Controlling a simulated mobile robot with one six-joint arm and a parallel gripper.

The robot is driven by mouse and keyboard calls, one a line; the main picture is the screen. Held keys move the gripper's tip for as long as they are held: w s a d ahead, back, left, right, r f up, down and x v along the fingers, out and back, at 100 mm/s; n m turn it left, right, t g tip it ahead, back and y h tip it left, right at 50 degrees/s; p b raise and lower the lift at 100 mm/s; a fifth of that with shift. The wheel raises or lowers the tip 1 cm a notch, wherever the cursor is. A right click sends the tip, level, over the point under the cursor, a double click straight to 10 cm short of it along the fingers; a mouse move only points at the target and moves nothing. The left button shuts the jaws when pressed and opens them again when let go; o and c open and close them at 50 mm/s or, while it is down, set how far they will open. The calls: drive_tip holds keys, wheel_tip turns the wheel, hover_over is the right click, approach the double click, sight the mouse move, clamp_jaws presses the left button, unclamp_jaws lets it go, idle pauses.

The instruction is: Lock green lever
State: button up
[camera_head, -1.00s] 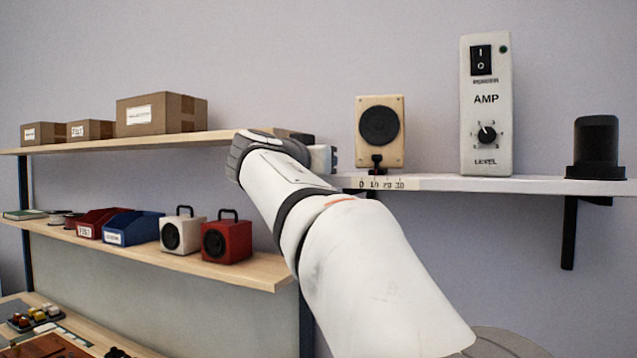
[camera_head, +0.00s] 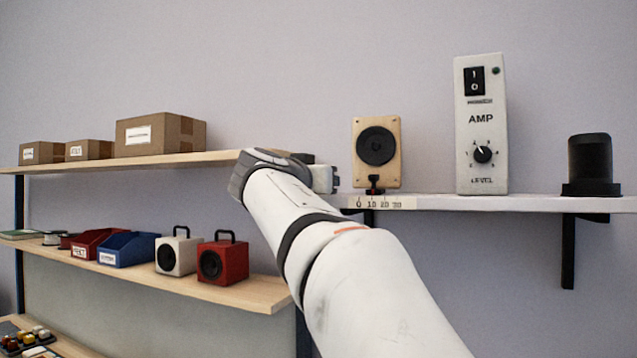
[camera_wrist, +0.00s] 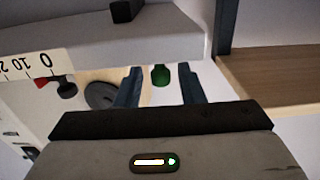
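In the wrist view the green lever (camera_wrist: 160,76) appears between the two fingertips of my gripper (camera_wrist: 160,78). The fingers are open, with gaps on both sides of the lever; I cannot tell how far it sits in depth between them. In the head view my gripper (camera_head: 328,178) is at the left end of the white shelf, left of the wooden speaker (camera_head: 393,152). The lever is hidden there. The speaker also shows in the wrist view (camera_wrist: 92,76), with a dark cone.
The white shelf (camera_head: 470,203) carries a 0–30 scale (camera_head: 382,203), the amp (camera_head: 482,118) and a black cylinder (camera_head: 590,160). A wooden shelf (camera_head: 90,164) with boxes is left. A red knob (camera_wrist: 40,82) and black knob (camera_wrist: 67,90) show beside the scale.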

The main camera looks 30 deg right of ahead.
drive_tip(key=b+v, duration=0.2)
drive_tip(key=v, duration=0.5)
drive_tip(key=shift+s+a, duration=0.2)
drive_tip(key=shift+a, duration=0.05)
drive_tip(key=s+a+f+n+g+y, duration=0.2)
drive_tip(key=f+n+y, duration=0.15)
drive_tip(key=f, duration=1.05)
drive_tip(key=s+a+f+n+g+y, duration=0.1)
drive_tip(key=f+n+g+y, duration=0.2)
drive_tip(key=f, duration=1.1)
drive_tip(key=s+a+f+n+g+y, duration=0.2)
drive_tip(key=s+f, duration=0.6)
drive_tip(key=f, duration=0.4)
drive_tip(key=s+a+f+n+g+y, duration=0.1)
drive_tip(key=s+a+f+y, duration=0.4)
drive_tip(key=s+f, duration=0.3)
wheel_tip(320, 180, down, 4)
drive_tip(key=shift+a+f+n+g, duration=0.15)
drive_tip(key=shift+a+n+g, duration=0.25)
drive_tip(key=shift+a, duration=0.25)
drive_tip(key=shift+s+y, duration=0.1)
drive_tip(key=shift+y, duration=0.15)
